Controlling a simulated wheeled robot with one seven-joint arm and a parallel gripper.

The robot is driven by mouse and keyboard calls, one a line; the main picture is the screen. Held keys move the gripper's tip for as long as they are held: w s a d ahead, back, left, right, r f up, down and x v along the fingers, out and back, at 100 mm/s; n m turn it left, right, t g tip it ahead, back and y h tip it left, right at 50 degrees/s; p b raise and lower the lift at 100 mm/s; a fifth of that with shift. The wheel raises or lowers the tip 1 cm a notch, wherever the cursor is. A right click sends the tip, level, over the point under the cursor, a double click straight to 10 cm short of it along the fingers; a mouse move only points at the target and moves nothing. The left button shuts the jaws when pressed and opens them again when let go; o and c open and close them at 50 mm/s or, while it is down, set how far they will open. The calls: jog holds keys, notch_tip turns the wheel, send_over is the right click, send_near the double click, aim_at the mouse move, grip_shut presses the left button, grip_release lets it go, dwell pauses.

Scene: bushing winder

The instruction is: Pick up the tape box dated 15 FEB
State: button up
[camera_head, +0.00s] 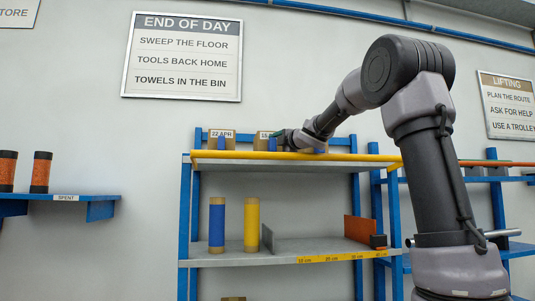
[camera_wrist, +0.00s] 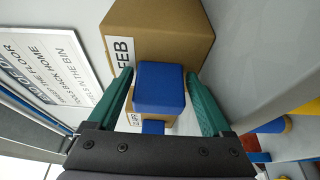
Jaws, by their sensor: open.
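The tape box dated 15 FEB (camera_head: 263,135) is a brown cardboard box on the top shelf. In the head view its label reads only "15", the rest hidden by my gripper (camera_head: 283,141). In the wrist view the label on the box (camera_wrist: 165,35) ends in "FEB". A blue block (camera_wrist: 160,88) on its near face lies between the green fingers of my gripper (camera_wrist: 158,80). The fingers are open, one on each side of the block; I cannot tell whether they touch it.
The box labelled 22 APR (camera_head: 222,142) stands just left on the same shelf. A yellow rail (camera_head: 235,154) runs along the shelf's front edge. Blue (camera_head: 217,226) and yellow (camera_head: 251,224) rolls stand on the shelf below. A sign (camera_wrist: 38,65) hangs on the wall.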

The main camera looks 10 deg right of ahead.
grip_shut()
jog(key=shift+r, duration=0.1)
notch_tip(320, 180, up, 10)
dwell(0.7)
jog(key=s, duration=2.4)
jog(key=shift+s, duration=0.1)
dwell(0.7)
